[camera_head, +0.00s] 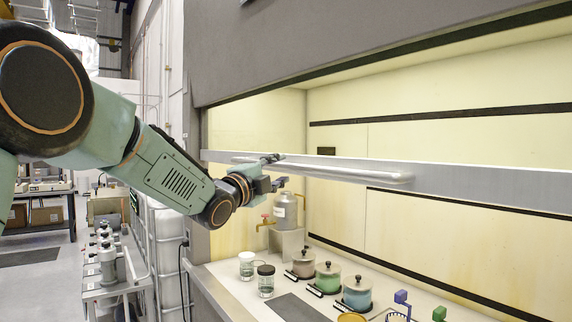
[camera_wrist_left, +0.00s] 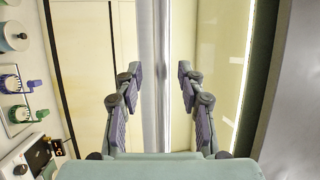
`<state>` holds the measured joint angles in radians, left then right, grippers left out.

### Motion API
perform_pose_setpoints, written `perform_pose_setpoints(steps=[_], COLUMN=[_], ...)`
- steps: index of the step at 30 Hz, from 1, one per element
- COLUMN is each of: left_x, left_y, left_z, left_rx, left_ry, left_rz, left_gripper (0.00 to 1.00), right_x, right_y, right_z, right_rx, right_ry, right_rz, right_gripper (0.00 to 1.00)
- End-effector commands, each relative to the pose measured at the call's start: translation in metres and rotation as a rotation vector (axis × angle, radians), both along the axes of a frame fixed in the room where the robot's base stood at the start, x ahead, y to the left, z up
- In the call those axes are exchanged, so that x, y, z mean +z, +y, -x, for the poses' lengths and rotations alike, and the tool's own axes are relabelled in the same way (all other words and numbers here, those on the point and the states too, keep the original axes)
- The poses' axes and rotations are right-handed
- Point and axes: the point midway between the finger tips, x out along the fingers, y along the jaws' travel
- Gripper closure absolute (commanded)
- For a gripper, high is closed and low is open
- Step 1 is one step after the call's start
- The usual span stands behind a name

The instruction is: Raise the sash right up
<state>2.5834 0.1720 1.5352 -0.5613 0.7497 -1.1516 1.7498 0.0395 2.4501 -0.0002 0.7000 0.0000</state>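The sash's lower rail (camera_head: 480,186) is a long grey bar across the fume hood opening, with the clear pane above it. A pale handle bar (camera_head: 350,173) runs along its front. The sash stands part way up, with open space below the rail. My left gripper (camera_head: 274,171) is at the left end of the handle. In the left wrist view, my left gripper (camera_wrist_left: 157,75) has its fingers spread wide on either side of the grey rail (camera_wrist_left: 148,60). I see no finger touching the handle. My right gripper is not in view.
Inside the hood stand lidded pots, the green one (camera_head: 327,278) among them, small jars (camera_head: 265,281) and a grey canister (camera_head: 286,212). The grey hood front (camera_head: 290,45) lies above the sash. A side bench (camera_head: 108,285) stands to the left.

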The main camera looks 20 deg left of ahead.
Motion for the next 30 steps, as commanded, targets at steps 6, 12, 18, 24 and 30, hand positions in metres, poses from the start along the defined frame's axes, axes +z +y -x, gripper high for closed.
perform_pose_setpoints(steps=[6, 12, 18, 24, 30], left_x=[0.006, 0.007, 0.006, 0.006, 0.006], left_y=[-0.009, -0.012, -0.012, -0.012, -0.012], left_z=[-0.023, -0.032, -0.032, -0.032, -0.032], left_rx=[-0.001, 0.0, -0.001, -0.001, -0.001], left_ry=[0.0, -0.001, 0.0, -0.001, -0.001], left_rz=[-0.001, 0.001, 0.001, 0.001, 0.001], left_gripper=[0.61, 0.61, 0.61, 0.73, 0.9], right_x=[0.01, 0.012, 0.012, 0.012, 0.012], right_y=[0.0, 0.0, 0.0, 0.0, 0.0], right_z=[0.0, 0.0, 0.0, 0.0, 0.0], right_rx=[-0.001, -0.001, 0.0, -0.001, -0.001], right_ry=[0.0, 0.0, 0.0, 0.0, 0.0], right_rz=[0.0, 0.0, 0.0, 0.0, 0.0], right_gripper=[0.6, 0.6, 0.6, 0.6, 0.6])
